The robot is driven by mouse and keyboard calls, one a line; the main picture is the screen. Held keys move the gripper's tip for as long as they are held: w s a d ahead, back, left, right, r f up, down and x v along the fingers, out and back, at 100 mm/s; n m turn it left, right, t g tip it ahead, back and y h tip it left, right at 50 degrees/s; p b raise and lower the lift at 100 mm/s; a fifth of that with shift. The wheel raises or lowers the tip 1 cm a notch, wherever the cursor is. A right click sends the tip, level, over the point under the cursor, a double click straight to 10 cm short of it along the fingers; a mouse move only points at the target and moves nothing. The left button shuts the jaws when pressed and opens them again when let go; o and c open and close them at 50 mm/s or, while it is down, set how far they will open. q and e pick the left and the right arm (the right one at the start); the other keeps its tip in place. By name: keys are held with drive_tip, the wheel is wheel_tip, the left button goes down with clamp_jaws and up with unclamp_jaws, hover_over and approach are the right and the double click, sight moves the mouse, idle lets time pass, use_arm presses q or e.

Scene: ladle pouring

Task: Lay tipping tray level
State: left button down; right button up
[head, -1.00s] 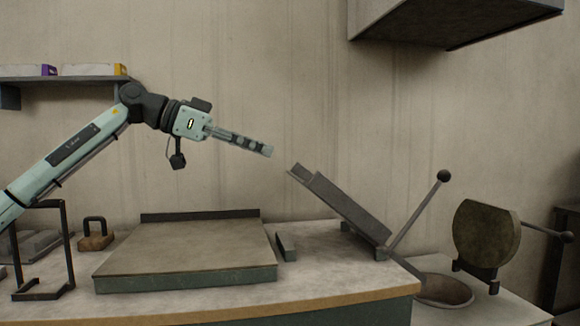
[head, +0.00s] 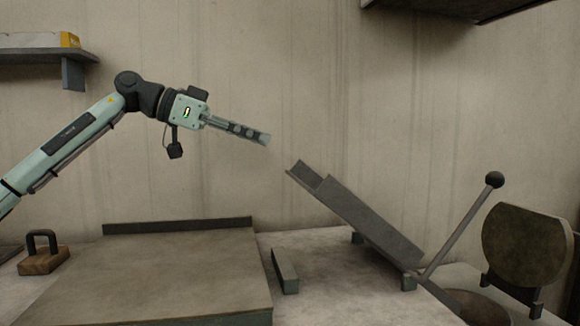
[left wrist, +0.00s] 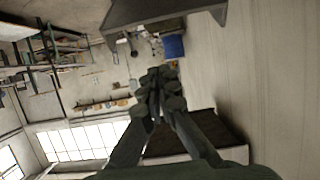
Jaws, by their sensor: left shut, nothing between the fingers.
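The tipping tray (head: 355,213) is a long grey trough in the head view, right of centre. It is tilted, with its left end raised and its right end low at a pivot. A lever with a black ball knob (head: 494,180) rises from the low end. My left gripper (head: 266,138) is shut and empty, in the air above and a little left of the tray's raised end, not touching it. The left wrist view shows the closed fingers (left wrist: 158,95) with nothing between them. My right gripper is not in view.
A low flat slab (head: 150,272) fills the bench at left, with a small bar (head: 285,270) beside it. A handled block (head: 42,254) stands at far left. A round plate (head: 524,246) and a dark opening (head: 478,306) are at right. A hood (head: 470,8) hangs above.

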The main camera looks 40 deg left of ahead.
use_arm(q)
drive_tip(key=shift+w+a, duration=0.1)
drive_tip(key=shift+w, duration=0.05)
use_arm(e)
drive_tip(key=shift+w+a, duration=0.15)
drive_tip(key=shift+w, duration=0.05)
use_arm(q)
drive_tip(key=p, duration=0.3)
hover_over(297, 179)
drive_tip(key=f, duration=0.2)
drive_tip(key=w+d+f, duration=0.1)
drive_tip(key=shift+s+a+f+b, duration=0.25)
drive_tip(key=shift+f+b, duration=0.25)
drive_tip(key=shift+f, duration=0.05)
drive_tip(key=shift+s+a+f+b, duration=0.25)
drive_tip(key=shift+f+b, duration=0.25)
drive_tip(key=shift+a+p, duration=0.15)
drive_tip(key=shift+p, duration=0.15)
drive_tip(key=shift+s+a+f+p, duration=0.25)
drive_tip(key=shift+s+f+p, duration=0.3)
drive_tip(key=shift+f, duration=0.1)
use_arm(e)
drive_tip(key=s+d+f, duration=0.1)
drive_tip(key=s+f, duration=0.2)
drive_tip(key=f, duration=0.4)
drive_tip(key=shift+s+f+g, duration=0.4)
